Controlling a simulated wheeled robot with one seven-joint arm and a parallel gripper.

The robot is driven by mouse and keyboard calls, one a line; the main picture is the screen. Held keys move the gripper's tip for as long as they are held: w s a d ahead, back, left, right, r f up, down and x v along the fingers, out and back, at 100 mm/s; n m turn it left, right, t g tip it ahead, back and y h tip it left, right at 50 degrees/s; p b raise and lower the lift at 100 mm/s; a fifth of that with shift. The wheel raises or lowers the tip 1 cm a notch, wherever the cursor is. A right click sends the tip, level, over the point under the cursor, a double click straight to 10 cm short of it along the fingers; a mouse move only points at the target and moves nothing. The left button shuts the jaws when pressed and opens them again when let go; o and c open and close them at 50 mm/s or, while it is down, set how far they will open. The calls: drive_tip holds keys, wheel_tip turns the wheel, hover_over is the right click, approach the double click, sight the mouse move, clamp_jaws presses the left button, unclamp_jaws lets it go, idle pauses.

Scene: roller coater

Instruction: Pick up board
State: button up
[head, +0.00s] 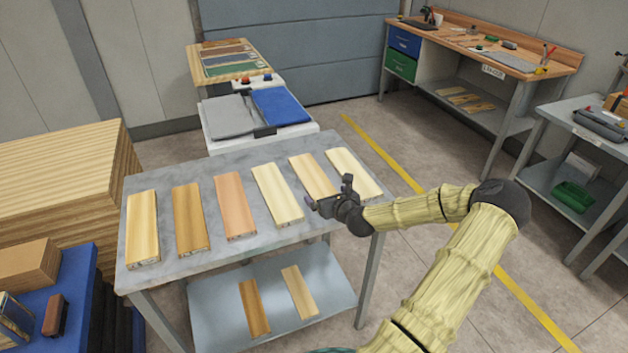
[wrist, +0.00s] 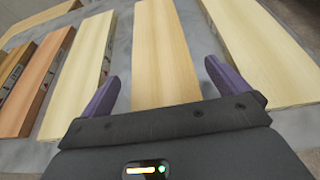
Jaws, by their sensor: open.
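Several wooden boards lie in a row on a grey table (head: 225,165). From the left in the head view they are a yellowish board (head: 142,228), a brown board (head: 189,218), a reddish board (head: 235,205), a pale board (head: 277,194), a tan board (head: 311,176) and another pale board (head: 352,174). My gripper (head: 328,196) is open at the near end of the tan board. In the wrist view, the tan board (wrist: 165,50) runs between the two purple fingers of my gripper (wrist: 162,85). Contact cannot be told.
Two more boards lie on the lower shelf (head: 220,310). A wooden stack (head: 55,185) and a blue surface (head: 75,300) stand at the left. A machine with grey and blue pads (head: 280,106) is behind the table. Workbenches (head: 490,45) stand at the right, beyond a yellow floor line.

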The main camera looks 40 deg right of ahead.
sight(323, 192)
drive_tip(key=x, duration=0.3)
drive_tip(key=shift+s, duration=0.2)
drive_tip(key=shift+w, duration=0.15)
drive_tip(key=c, duration=1.2)
drive_tip(key=shift+o, duration=0.2)
drive_tip(key=shift+r, duration=0.2)
wheel_tip(323, 192, up, 10)
drive_tip(key=shift+f, duration=0.15)
